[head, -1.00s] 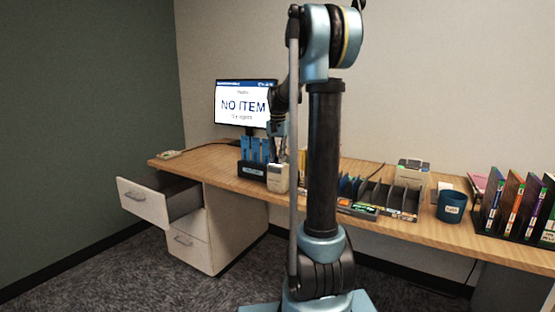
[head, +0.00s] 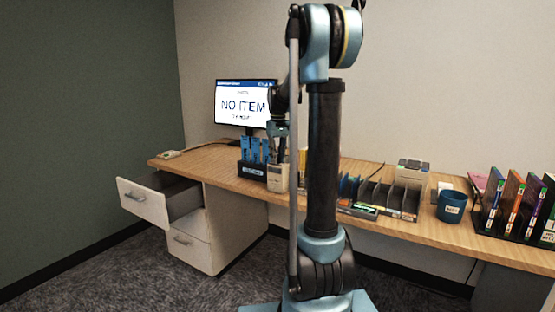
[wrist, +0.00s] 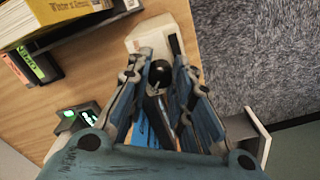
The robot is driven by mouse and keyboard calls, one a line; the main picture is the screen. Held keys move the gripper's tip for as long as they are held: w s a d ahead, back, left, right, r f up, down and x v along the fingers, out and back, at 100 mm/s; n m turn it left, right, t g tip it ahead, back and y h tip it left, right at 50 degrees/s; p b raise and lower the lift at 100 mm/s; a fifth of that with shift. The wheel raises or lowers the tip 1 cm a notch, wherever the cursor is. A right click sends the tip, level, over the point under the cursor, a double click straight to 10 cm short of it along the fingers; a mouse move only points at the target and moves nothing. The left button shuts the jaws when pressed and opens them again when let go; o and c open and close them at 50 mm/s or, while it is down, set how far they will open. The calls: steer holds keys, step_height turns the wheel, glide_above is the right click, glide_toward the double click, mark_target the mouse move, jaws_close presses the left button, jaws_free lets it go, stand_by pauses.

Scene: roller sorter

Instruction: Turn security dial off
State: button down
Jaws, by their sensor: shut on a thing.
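The black round knob (wrist: 160,73), which I take for the security dial, sits on a beige box (wrist: 158,36) in the wrist view. The same beige box (head: 278,178) stands at the desk's front edge in the head view. My gripper (wrist: 163,66) reaches down over the box, with a finger on each side of the knob, and is shut on it. In the head view my gripper (head: 281,148) is just above the box, small and partly hidden by my arm. I cannot read any marking of the dial's position.
A holder with blue cards (head: 252,170) stands close beside the box. A monitor (head: 244,104) behind reads "NO ITEM". A drawer (head: 143,203) stands open at the left. A sorter tray (head: 385,200), a blue cup (head: 451,206) and upright books (head: 515,205) are to the right.

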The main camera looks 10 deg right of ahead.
steer(key=shift+w+n, duration=0.1)
steer(key=shift+n, duration=0.7)
steer(key=c, duration=1.4)
jaws_free()
step_height(320, 180, up, 12)
steer(key=shift+f, duration=0.1)
